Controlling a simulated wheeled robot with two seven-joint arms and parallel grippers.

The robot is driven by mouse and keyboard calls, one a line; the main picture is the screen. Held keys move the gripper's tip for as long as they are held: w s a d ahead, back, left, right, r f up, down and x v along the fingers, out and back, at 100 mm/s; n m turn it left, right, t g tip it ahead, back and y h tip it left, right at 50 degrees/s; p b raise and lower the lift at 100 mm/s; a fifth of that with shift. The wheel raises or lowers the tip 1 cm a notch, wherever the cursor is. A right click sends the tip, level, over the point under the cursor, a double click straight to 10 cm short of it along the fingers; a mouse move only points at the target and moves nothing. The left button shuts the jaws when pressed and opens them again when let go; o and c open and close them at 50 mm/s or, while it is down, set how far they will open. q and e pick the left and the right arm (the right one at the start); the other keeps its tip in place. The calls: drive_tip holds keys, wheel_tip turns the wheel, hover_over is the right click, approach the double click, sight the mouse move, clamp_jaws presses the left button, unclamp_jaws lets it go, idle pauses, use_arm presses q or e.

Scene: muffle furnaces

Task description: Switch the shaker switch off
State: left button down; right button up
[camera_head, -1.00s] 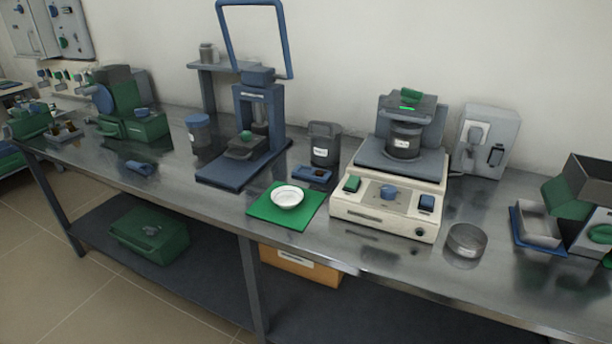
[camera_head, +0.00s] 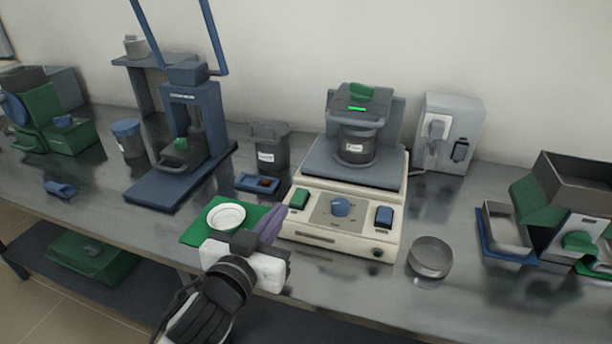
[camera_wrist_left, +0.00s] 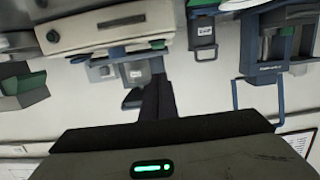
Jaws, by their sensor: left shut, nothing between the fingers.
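The shaker (camera_head: 320,238) is a beige unit with a dark grey platform at the back. Its front panel has a green switch (camera_head: 300,198) at the left, a blue knob (camera_head: 341,207) in the middle and a blue switch (camera_head: 383,217) at the right. I cannot tell which way either switch is tipped. My left gripper (camera_head: 275,217) is shut and empty, its fingers just left of the shaker's front left corner, near the green switch. In the left wrist view the shaker (camera_wrist_left: 105,28) appears upside down, beyond the dark gripper fingers (camera_wrist_left: 158,95). My right gripper is out of view.
A jar (camera_head: 355,146) stands on the shaker platform under a clamp with a lit green bar. A white dish (camera_head: 226,216) on a green mat (camera_head: 195,235) lies beside my left gripper. A round grey dish (camera_head: 431,257) stands right of the shaker. A blue press (camera_head: 150,188) stands left.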

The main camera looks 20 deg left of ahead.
use_arm(q)
drive_tip(key=r, duration=0.2)
hover_over(296, 202)
drive_tip(key=shift+s+f+p, duration=0.15)
drive_tip(key=shift+f+p, duration=0.2)
drive_tip(key=shift+f, duration=0.25)
wheel_tip(296, 202, down, 3)
drive_tip(key=shift+r+b, duration=0.1)
drive_tip(key=shift+b, duration=0.2)
drive_tip(key=shift+w+f, duration=0.2)
drive_tip(key=shift+f, duration=0.5)
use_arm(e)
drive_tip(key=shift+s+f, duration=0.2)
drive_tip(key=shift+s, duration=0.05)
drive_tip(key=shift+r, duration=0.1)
